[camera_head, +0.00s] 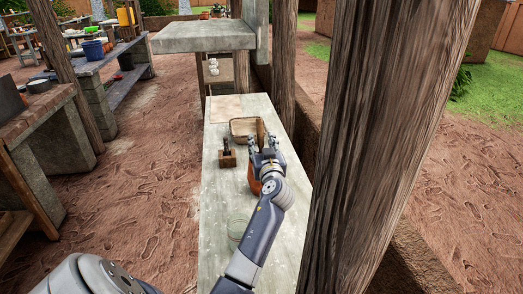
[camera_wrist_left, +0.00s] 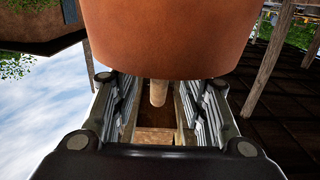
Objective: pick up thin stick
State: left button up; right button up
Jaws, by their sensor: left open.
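In the head view an orange-brown pot (camera_head: 254,184) shows partly behind the left gripper. I cannot make out the stick in the head view. My right gripper is not in view.
A small wooden block with a dark tool (camera_head: 228,156) sits left of the left gripper. A clear round dish (camera_head: 237,229) lies nearer on the table (camera_head: 219,200). A thick wooden post (camera_head: 385,130) stands close on the right. The table's left strip is mostly clear.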

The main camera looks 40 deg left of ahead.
pick_arm(q)
jog(key=x, duration=0.2)
jog(key=shift+w+a+f, duration=0.1)
jog(key=shift+w+a, duration=0.05)
jog(key=shift+a, duration=0.1)
jog(key=shift+d, duration=0.1)
jog(key=shift+c, duration=1.1)
grip_shut()
